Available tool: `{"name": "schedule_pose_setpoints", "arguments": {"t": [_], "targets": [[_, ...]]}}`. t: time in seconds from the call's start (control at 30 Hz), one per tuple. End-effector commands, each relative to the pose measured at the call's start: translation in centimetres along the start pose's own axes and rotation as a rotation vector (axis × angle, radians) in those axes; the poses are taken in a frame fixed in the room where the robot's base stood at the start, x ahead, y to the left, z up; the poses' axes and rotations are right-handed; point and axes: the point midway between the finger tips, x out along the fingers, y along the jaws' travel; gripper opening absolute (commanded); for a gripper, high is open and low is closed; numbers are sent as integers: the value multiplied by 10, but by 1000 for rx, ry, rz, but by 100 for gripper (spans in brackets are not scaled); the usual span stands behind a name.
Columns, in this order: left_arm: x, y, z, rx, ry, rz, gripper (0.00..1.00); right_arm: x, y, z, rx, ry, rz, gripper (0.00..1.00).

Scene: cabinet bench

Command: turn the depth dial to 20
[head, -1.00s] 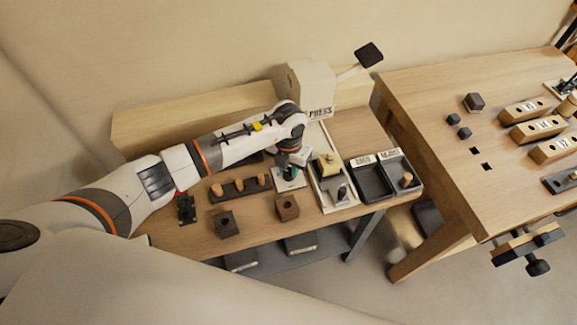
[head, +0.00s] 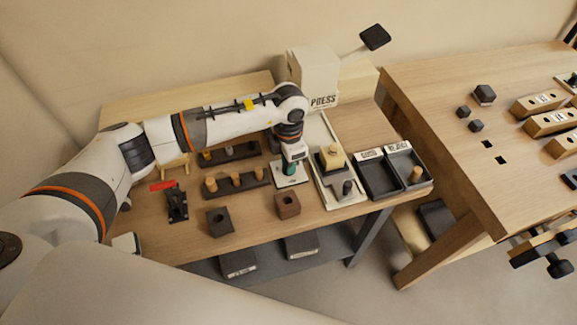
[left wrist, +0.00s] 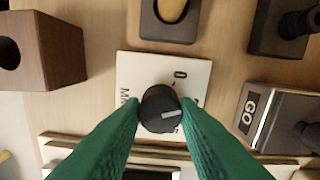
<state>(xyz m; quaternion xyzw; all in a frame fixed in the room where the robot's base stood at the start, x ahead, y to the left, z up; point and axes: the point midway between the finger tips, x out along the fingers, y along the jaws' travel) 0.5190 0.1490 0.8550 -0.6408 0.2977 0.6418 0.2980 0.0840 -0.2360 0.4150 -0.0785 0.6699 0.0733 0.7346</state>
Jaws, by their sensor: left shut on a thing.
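The depth dial is a round black knob (left wrist: 158,106) with a white pointer line, on a white plate (left wrist: 130,72). In the left wrist view the pointer points right and slightly up. A "0" shows above the knob and part of "MM" at left; the other marks are mostly covered by my fingers. My left gripper (left wrist: 160,108) has its green fingers shut on the knob, one on each side. In the head view my left gripper (head: 290,168) points down over the plate (head: 291,182), and the knob is hidden there. My right gripper is not in view.
The press (head: 313,78) stands behind the gripper. A light fixture (head: 330,190) and two dark trays (head: 378,182) sit at right. A brown block (head: 287,204), a dark block (head: 219,222), a peg rack (head: 237,184) and a red-handled clamp (head: 176,200) are in front and left.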

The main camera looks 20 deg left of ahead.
Motion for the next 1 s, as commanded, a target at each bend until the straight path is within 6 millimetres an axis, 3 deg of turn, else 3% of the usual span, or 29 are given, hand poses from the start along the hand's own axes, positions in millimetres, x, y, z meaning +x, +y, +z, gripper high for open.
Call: {"name": "schedule_pose_setpoints", "arguments": {"t": [0.1,0.4,1.0], "targets": [[4,-1,-1,96,5,-4,5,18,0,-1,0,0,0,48],[2,-1,-1,280,5,-3,5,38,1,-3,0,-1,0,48],[-1,0,-1,370,6,-1,5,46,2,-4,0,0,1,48]]}}
